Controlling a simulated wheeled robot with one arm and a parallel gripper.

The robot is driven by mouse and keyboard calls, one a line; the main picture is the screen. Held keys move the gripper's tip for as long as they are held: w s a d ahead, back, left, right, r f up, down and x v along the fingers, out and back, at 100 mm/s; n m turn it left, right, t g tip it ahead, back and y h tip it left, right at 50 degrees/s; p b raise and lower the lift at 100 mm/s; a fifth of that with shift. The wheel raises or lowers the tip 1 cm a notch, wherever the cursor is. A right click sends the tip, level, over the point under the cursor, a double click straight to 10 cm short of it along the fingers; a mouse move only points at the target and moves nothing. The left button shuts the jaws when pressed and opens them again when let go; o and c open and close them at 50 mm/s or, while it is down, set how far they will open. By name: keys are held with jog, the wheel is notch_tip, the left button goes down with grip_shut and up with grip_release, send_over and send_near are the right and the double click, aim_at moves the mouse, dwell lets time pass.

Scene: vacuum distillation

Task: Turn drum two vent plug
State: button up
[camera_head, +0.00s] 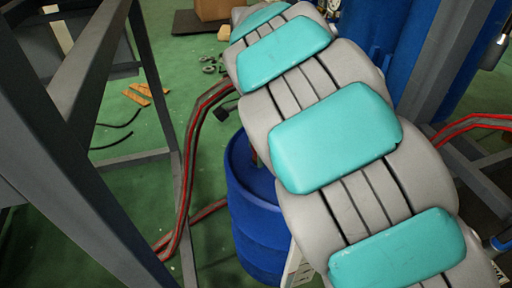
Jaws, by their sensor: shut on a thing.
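A blue drum (262,235) stands on the green floor at the middle of the view. My arm's grey links with teal pads cross in front of it and cover much of its right side. Part of the drum's lid (241,165) shows to the left of the arm. A small, dark reddish detail sits at the lid beside the arm, too small to identify. I cannot make out the vent plug, and no marking shows whether this is drum two. My gripper is not visible; the arm may hide it.
A grey steel frame (82,165) fills the left side. Red-and-dark piping (188,150) runs between it and the drum. Blue vessels and a grey post (440,60) stand at right. Wood pieces (140,92), black hoses and a cardboard box (213,9) lie beyond.

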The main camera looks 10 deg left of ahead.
jog(key=c, duration=0.6)
jog(key=shift+c, duration=0.2)
jog(key=n+b, duration=0.1)
jog(key=n, duration=0.1)
jog(key=n+b, duration=0.1)
jog(key=shift+f+n, duration=0.2)
jog(key=shift+n, duration=0.2)
jog(key=n+b, duration=0.3)
jog(key=n, duration=0.3)
jog(key=shift+r, duration=0.1)
jog(key=n+b, duration=0.1)
jog(key=n, duration=0.3)
jog(key=shift+b, duration=0.4)
jog(key=n+b, duration=0.1)
jog(key=n, duration=0.2)
jog(key=shift+n, duration=0.3)
jog(key=n+b, duration=0.1)
jog(key=n, duration=0.5)
jog(key=shift+r, duration=0.1)
jog(key=shift+n, duration=0.3)
